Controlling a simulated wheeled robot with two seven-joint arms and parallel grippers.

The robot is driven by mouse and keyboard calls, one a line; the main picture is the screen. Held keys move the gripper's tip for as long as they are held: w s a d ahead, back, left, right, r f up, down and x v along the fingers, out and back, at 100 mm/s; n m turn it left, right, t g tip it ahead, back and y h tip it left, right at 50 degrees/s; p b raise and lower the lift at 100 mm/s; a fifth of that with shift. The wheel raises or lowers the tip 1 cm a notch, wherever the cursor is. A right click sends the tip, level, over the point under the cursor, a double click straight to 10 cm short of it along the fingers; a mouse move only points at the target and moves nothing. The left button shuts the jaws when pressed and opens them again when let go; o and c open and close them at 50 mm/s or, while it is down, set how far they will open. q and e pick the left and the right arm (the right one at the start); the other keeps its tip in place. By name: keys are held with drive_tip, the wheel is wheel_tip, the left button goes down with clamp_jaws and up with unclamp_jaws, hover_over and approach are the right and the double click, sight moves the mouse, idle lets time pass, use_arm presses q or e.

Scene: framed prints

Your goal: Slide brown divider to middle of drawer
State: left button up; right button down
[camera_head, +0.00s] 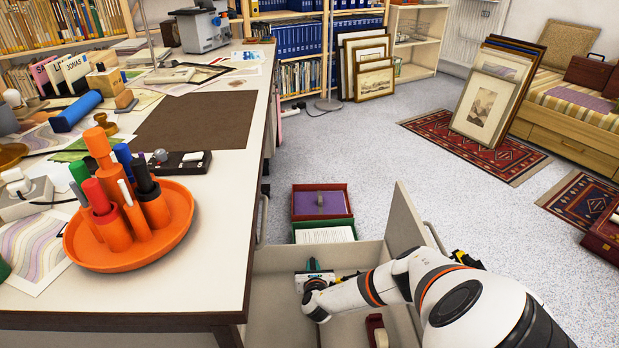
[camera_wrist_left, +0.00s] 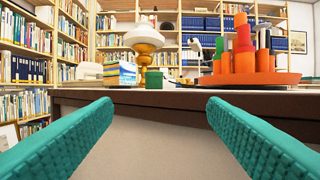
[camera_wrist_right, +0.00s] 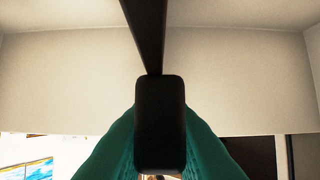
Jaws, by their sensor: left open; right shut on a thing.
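The grey drawer (camera_head: 272,262) is pulled open below the desk's right side. My right arm reaches into it from the lower right, with the right gripper (camera_head: 314,270) low inside. In the right wrist view, the teal fingers are shut on a dark rounded block (camera_wrist_right: 160,120), seemingly the brown divider's grip. A dark brown bar (camera_wrist_right: 147,30) runs from it to the top of the picture. In the head view the arm and gripper hide most of the divider. My left gripper (camera_wrist_left: 160,125) is open and empty, facing the desk edge; it is outside the head view.
A small red item (camera_head: 376,328) lies in the drawer near my arm. Boxes with a purple top (camera_head: 320,203) and a white top (camera_head: 325,235) stand beyond the drawer. The desk (camera_head: 225,180) bears an orange pen holder (camera_head: 130,235). The grey floor (camera_head: 340,150) has free room.

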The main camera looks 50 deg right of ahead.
drive_tip(key=c, duration=1.4)
unclamp_jaws()
drive_tip(key=shift+o, duration=0.2)
drive_tip(key=shift+s+a, duration=0.1)
drive_tip(key=shift+a, duration=0.05)
